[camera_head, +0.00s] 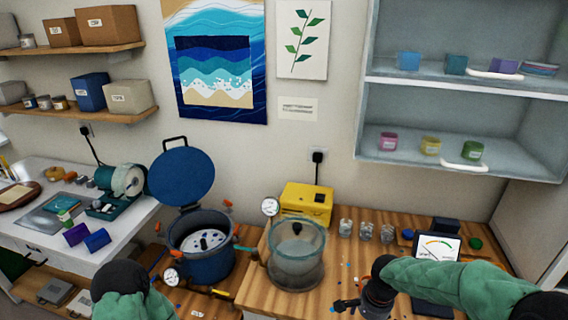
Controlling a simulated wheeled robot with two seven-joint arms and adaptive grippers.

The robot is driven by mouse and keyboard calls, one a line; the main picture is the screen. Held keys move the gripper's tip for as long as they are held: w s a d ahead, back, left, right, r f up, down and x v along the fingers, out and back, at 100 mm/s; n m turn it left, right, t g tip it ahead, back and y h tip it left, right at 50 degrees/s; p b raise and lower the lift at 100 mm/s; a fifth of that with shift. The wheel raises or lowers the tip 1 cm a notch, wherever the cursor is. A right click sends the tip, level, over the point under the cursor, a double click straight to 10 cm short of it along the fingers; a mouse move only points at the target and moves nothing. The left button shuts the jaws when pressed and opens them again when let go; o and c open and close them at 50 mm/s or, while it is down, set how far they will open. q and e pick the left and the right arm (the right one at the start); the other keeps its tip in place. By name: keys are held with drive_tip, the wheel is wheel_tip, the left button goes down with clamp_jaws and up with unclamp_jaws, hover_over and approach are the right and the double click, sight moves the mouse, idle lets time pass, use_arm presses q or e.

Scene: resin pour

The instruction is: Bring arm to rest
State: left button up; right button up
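My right arm, in a green sleeve, comes in from the right over the wooden table (255,283). Its dark gripper (345,304) points left, low over the table's front part, to the right of the glass chamber (297,262). The fingers are small and dark, so I cannot tell whether they are open or shut; no object shows clearly in them. My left arm shows only as a green sleeve and black joint at the bottom left; its gripper is out of view.
A blue pot (205,265) with its blue lid (181,176) raised stands left of the chamber. A yellow pump (307,203) is behind the chamber. A white counter (120,225) is at left.

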drive_tip(key=s+a+f+n+y, duration=0.1)
drive_tip(key=s+a+f, duration=0.3)
drive_tip(key=f, duration=0.4)
drive_tip(key=s+a+f+n+y, duration=0.1)
drive_tip(key=s+a+f+n, duration=0.3)
drive_tip(key=s+f, duration=0.2)
drive_tip(key=s+a+f+n+y, duration=0.1)
drive_tip(key=s+a+f+n, duration=0.2)
drive_tip(key=f, duration=0.7)
drive_tip(key=shift+s+a+b, duration=0.4)
drive_tip(key=shift+s+a, duration=0.4)
drive_tip(key=shift+s, duration=0.45)
